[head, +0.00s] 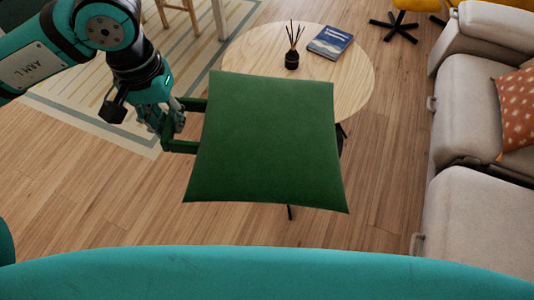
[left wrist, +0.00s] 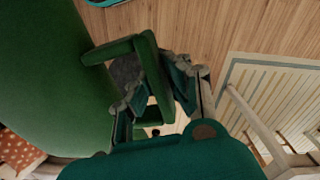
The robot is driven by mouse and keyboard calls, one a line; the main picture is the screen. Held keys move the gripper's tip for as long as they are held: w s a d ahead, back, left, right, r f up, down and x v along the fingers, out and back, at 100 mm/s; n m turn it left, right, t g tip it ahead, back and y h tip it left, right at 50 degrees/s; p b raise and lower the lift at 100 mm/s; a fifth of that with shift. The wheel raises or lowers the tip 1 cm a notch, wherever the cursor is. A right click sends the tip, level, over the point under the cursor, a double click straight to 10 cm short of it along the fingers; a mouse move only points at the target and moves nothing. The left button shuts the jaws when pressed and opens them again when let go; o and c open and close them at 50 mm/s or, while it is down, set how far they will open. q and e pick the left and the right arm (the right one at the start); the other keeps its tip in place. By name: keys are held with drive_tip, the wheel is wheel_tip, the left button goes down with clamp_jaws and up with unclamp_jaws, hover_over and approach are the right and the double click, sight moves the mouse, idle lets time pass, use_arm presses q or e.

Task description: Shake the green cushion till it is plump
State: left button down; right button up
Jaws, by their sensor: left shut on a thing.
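The green cushion (head: 268,140) is square and plain, and hangs in the air in the middle of the head view, in front of the round table. A green loop handle (head: 182,146) sticks out from its left edge. My left gripper (head: 176,122) is shut on this handle and holds the cushion out to the right. In the left wrist view, the cushion (left wrist: 45,75) fills the left side and the handle (left wrist: 120,48) runs between the fingers of the gripper (left wrist: 150,95). My right gripper is in neither view.
A round wooden table (head: 350,80) stands behind the cushion, with a reed diffuser (head: 292,60) and a blue book (head: 330,42) on it. A beige sofa (head: 470,110) with an orange patterned cushion (head: 518,108) lines the right. A striped rug (head: 130,130) lies at the left. Wooden floor (head: 385,195) is clear around.

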use_arm(q)
wheel_tip(320, 180, down, 7)
drive_tip(key=s, duration=0.1)
drive_tip(key=r, duration=0.7)
drive_tip(key=shift+w, duration=0.4)
wheel_tip(320, 180, down, 8)
drive_tip(key=shift+r, duration=0.25)
drive_tip(key=shift+s+r, duration=0.1)
drive_tip(key=shift+s, duration=0.05)
